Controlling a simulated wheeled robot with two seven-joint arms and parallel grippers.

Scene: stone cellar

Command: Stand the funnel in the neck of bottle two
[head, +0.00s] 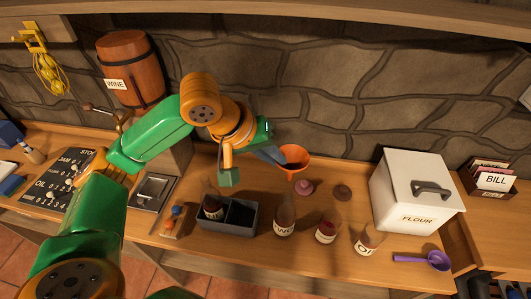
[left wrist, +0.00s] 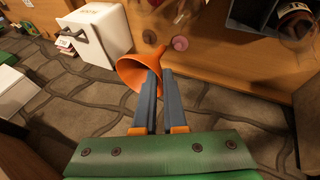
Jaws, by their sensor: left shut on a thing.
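The orange funnel (head: 295,157) is held above the counter, wide mouth up in the head view. It also shows in the left wrist view (left wrist: 134,74), at the fingertips. My left gripper (head: 275,157) is shut on the funnel's side, its two grey fingers (left wrist: 159,76) close together. Bottle two (head: 284,217), dark glass with a pale label partly reading "WO", stands upright on the counter. It is below the funnel and nearer the front edge, clearly apart from it. My right gripper is not in view.
A dark divided box (head: 240,219) left of bottle two holds another bottle (head: 212,206). Two labelled vessels (head: 326,231) (head: 368,241) stand right of it. A pink item (head: 304,187) lies behind. A flour bin (head: 418,190) and purple scoop (head: 437,260) are at right.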

